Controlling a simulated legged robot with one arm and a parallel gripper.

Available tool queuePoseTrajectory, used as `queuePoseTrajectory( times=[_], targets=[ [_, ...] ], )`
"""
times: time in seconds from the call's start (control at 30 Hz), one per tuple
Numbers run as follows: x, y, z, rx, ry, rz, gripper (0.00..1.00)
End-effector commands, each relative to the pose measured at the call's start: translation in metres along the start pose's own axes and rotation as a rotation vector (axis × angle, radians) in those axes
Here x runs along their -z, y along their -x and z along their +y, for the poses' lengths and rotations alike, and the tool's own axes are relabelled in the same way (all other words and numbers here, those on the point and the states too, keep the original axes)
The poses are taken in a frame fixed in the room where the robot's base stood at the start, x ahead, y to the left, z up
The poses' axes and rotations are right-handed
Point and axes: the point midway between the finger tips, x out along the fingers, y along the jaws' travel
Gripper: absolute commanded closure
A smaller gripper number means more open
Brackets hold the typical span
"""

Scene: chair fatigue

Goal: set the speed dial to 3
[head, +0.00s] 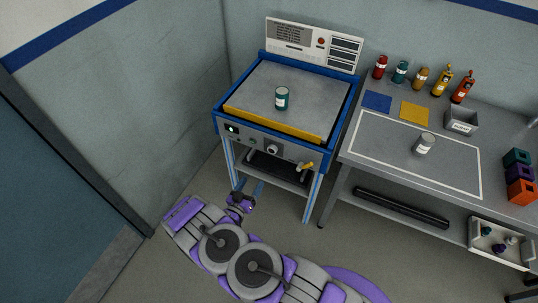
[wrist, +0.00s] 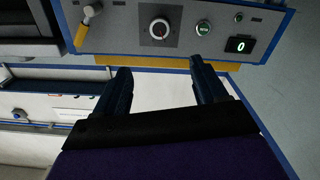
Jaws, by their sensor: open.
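The speed dial is a round knob (head: 272,149) on the front panel of the blue-framed machine (head: 216,118). In the wrist view the dial (wrist: 159,28) has a pale face with a dark ring and sits at the top, beyond my fingertips. The numbers around it are too small to read. A small display (wrist: 239,45) reads a green 0 beside a round green button (wrist: 203,29). My gripper (wrist: 160,76) is open and empty, its fingers either side of the dial's line but apart from it. In the head view my gripper (head: 241,194) is low in front of the machine.
A yellow-handled lever (head: 306,167) sticks out right of the dial, left of it in the wrist view (wrist: 84,26). A grey bench (head: 365,162) with bottles stands to the right. The floor in front is clear.

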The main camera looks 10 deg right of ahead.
Motion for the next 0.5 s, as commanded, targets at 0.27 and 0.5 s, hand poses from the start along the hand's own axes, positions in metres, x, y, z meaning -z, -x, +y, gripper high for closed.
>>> queuePoseTrajectory(
  times=[0.27,0.5],
  targets=[
    [-0.002,-0.043,0.001,-0.005,-0.003,-0.002,0.29],
    [-0.001,-0.091,0.001,-0.005,-0.004,-0.002,0.29]
  ],
)
